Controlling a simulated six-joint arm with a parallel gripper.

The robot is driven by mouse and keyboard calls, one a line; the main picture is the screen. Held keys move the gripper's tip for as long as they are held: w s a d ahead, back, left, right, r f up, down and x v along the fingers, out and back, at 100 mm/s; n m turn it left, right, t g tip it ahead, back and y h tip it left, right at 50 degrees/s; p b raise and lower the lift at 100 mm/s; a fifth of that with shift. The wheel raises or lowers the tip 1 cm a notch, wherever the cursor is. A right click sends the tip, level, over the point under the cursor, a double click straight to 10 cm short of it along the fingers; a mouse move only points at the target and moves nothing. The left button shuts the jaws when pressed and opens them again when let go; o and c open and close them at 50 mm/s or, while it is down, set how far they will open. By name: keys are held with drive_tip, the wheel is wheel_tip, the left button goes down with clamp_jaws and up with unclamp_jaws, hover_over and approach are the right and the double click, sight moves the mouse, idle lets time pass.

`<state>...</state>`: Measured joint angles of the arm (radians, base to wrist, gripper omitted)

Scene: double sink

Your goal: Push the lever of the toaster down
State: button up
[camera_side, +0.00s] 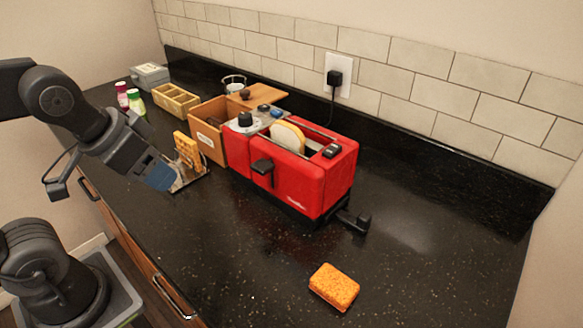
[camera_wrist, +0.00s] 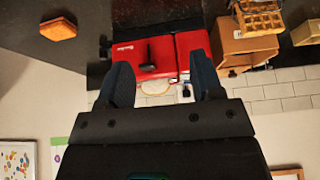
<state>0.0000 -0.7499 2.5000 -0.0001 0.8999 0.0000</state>
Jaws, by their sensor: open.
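The red toaster (camera_side: 310,178) stands on the dark counter with a slice of bread (camera_side: 287,137) in its top slot. A black lever (camera_side: 262,167) sticks out from its long front face, high up. A second black lever-like part (camera_side: 355,220) juts out low at its right end. My gripper (camera_side: 160,174) is left of the toaster, apart from it, near the wire rack. In the wrist view the toaster (camera_wrist: 140,52) and front lever (camera_wrist: 148,68) appear beyond my open, empty gripper (camera_wrist: 163,80). Nothing touches the lever.
An orange sponge (camera_side: 334,287) lies in front of the toaster. A rack holding a waffle (camera_side: 187,150) stands between my gripper and a wooden box (camera_side: 208,141). Bottles (camera_side: 135,101) stand at the back left. The right counter is clear.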

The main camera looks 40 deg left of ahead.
sight(261, 163)
drive_tip(key=shift+c, duration=0.2)
drive_tip(key=shift+r, duration=0.1)
drive_tip(key=shift+c, duration=0.7)
drive_tip(key=shift+w+r, duration=0.15)
drive_tip(key=shift+w, duration=0.15)
drive_tip(key=shift+c, duration=0.8)
drive_tip(key=w+r+n+g, duration=0.1)
drive_tip(key=w+n, duration=0.1)
drive_tip(key=w+d+r+n+g, duration=0.1)
drive_tip(key=w, duration=0.2)
drive_tip(key=w+r+n+g, duration=0.1)
drive_tip(key=w+n, duration=0.1)
drive_tip(key=w, duration=0.1)
drive_tip(key=shift+d+r+n+h, duration=0.2)
drive_tip(key=shift+d+n+h, duration=0.1)
drive_tip(key=c, duration=0.7)
drive_tip(key=w+d+n+g, duration=0.1)
drive_tip(key=w+n, duration=0.1)
drive_tip(key=w, duration=0.1)
drive_tip(key=w+f+n+g, duration=0.1)
drive_tip(key=w+n, duration=0.1)
drive_tip(key=w, duration=0.1)
drive_tip(key=w+d+n+g, duration=0.1)
drive_tip(key=w+n, duration=0.1)
drive_tip(key=w, duration=0.2)
drive_tip(key=shift+d+f, duration=0.15)
drive_tip(key=shift+d, duration=0.15)
clamp_jaws()
